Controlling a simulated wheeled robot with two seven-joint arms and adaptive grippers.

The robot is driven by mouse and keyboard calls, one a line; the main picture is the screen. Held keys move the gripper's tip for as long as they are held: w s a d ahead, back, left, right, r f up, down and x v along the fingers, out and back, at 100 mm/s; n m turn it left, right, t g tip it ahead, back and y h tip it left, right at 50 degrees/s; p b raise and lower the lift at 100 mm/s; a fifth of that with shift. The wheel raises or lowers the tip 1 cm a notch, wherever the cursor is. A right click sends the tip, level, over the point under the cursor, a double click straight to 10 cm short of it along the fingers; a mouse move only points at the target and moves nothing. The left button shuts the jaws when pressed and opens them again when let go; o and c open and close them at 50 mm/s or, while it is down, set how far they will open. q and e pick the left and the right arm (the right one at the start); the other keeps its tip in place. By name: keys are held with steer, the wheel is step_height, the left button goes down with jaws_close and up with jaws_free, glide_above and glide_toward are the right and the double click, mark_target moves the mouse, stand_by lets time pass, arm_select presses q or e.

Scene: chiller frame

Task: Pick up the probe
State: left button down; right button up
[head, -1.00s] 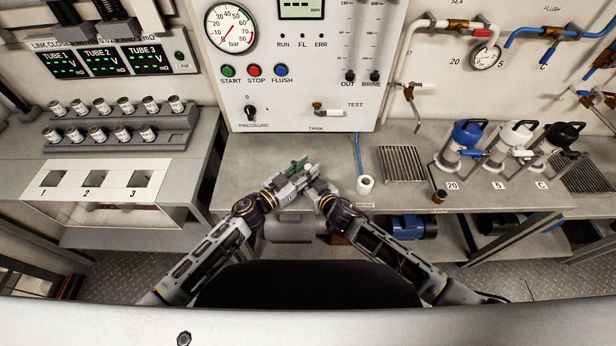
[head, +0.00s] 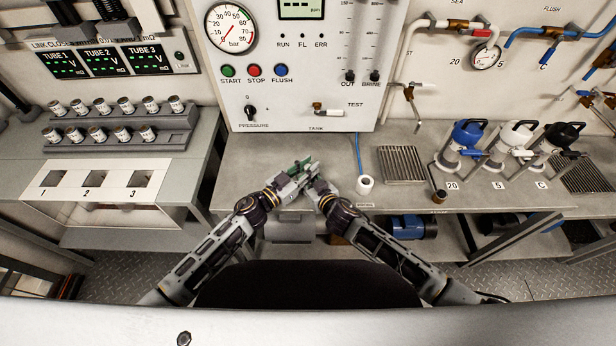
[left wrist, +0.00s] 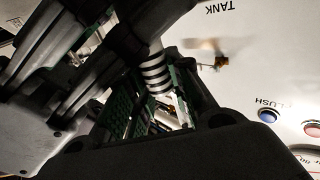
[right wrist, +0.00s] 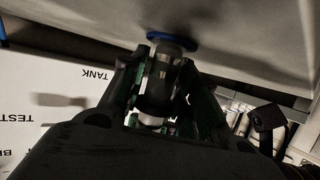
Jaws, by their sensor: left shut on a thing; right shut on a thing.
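My left gripper (head: 301,167) and right gripper (head: 312,172) are close together above the middle bench, below the panel. In the left wrist view, the left gripper is shut on a black-and-white banded cylinder (left wrist: 156,73). In the right wrist view, the right gripper is shut on a dark, glassy cylinder (right wrist: 161,84) with a blue ring at its far end. I cannot tell whether these are one thing or two, nor whether either is the probe. A thin blue line (head: 358,150) runs down to a small white cylinder (head: 365,185) on the bench, right of my grippers.
A rack of small labelled tubes (head: 118,136) stands on the left bench, behind a plate with three square holes (head: 95,192). The panel (head: 300,100) rises behind.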

arm_select(q)
steer(key=shift+r, duration=0.2)
steer(key=shift+r, duration=4.85)
steer(key=shift+r, duration=0.1)
steer(key=shift+r, duration=2.9)
arm_select(e)
steer(key=o, duration=1.1)
steer(key=shift+c, duration=0.2)
steer(key=shift+s+r, duration=0.1)
steer(key=shift+s, duration=0.05)
